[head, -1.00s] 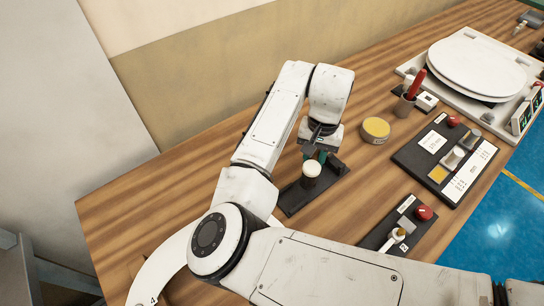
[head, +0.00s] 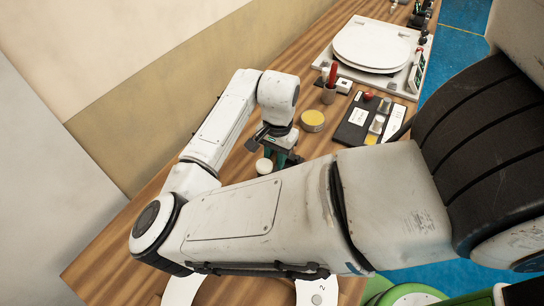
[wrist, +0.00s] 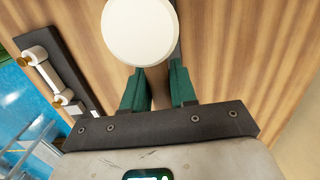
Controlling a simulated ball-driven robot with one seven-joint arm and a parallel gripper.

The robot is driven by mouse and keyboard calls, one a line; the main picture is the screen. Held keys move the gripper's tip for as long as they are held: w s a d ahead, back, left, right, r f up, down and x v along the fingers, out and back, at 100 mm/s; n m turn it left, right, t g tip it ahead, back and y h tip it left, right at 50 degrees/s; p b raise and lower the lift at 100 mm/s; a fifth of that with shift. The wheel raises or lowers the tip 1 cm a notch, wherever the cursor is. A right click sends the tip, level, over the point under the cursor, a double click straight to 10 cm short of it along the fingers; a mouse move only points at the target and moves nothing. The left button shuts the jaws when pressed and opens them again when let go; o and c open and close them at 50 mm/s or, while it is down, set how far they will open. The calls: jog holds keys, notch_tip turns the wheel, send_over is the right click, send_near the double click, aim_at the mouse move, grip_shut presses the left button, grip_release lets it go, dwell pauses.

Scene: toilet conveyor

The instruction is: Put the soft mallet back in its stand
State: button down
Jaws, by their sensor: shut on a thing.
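The soft mallet shows its round white head (head: 264,166) in the head view, just left of my gripper (head: 281,156). In the wrist view the mallet's head (wrist: 140,32) is large and pale, beyond the fingertips. My gripper's green fingers (wrist: 158,88) are shut on the mallet's handle, of which only a short piece shows between them. The dark stand seen earlier under the mallet is hidden behind my arm in the head view. A thin dark strip beside the mallet's head in the wrist view may be its edge; I cannot tell whether the mallet touches it.
A yellow-topped round tin (head: 313,120) stands right of my gripper. A dark plate with a white, brass-ended part (wrist: 50,72) lies left in the wrist view.

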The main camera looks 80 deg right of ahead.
jog(key=shift+r, duration=0.1)
jog(key=shift+f+b, duration=1.15)
jog(key=shift+f, duration=0.95)
jog(key=shift+f, duration=0.25)
jog(key=shift+f+b, duration=1.75)
jog(key=shift+f, duration=0.8)
jog(key=c, duration=0.8)
grip_release()
jog(key=r, duration=1)
jog(key=shift+s+d+r+b, duration=0.15)
jog(key=shift+d+r+b, duration=0.15)
jog(key=shift+d+r, duration=0.1)
jog(key=shift+s+f, duration=0.1)
